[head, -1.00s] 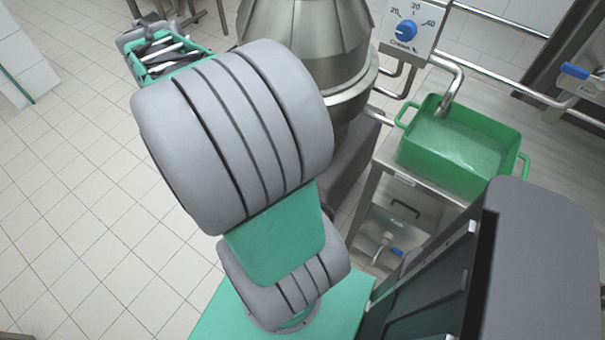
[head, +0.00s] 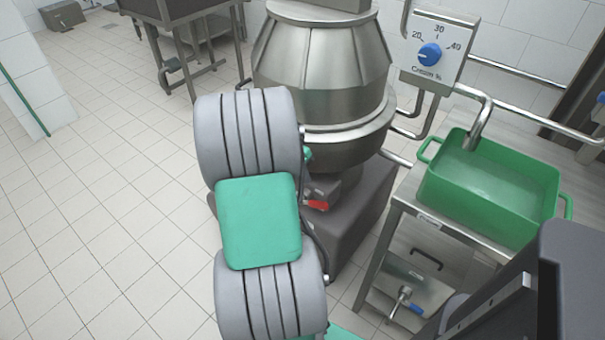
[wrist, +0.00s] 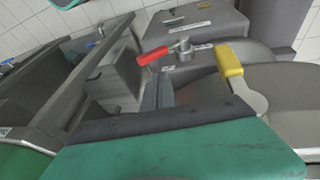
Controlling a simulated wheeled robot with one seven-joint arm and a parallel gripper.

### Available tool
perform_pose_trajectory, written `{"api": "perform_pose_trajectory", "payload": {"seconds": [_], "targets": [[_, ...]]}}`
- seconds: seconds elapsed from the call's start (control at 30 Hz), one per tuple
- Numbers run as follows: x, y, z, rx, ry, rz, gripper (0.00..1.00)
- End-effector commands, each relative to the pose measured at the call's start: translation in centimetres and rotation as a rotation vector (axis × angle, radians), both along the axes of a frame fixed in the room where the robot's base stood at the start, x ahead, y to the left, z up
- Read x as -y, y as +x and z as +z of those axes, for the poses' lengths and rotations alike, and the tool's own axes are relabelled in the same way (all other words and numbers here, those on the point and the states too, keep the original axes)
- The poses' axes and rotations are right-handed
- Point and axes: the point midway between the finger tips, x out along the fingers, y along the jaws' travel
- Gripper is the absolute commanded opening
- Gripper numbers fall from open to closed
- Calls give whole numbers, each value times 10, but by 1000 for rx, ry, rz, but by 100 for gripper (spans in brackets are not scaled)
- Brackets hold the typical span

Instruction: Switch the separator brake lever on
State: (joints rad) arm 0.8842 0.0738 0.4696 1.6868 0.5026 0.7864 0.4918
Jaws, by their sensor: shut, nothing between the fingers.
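The separator (head: 325,75) is the large steel machine in the upper middle of the head view. A lever with a red handle (head: 317,204) shows low on its grey base, just right of my arm. In the wrist view, the red-handled lever (wrist: 153,56) points left from a metal pivot. A second lever with a yellow handle (wrist: 229,62) stands to its right. I cannot read which one is the brake lever. My gripper (wrist: 158,92) shows as grey fingers, shut and empty, below the red handle and seemingly apart from it. In the head view my arm mostly hides the gripper.
A green tub (head: 490,185) stands on a steel stand right of the separator, below a spout. A dial panel with a blue knob (head: 429,54) is above. A steel table (head: 180,12) stands at the back. The tiled floor at left is clear.

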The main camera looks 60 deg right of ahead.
Motion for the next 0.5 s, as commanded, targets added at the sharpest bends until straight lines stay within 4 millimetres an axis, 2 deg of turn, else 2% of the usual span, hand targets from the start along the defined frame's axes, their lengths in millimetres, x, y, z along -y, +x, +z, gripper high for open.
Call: {"api": "perform_pose_trajectory", "payload": {"seconds": [0.03,0.23,0.4,0.5], "targets": [[3,-3,-13,-1,1,-2,0],[14,-13,-54,0,1,-1,0],[11,-26,-75,0,0,0,0],[11,-30,-81,1,-1,0,0]]}}
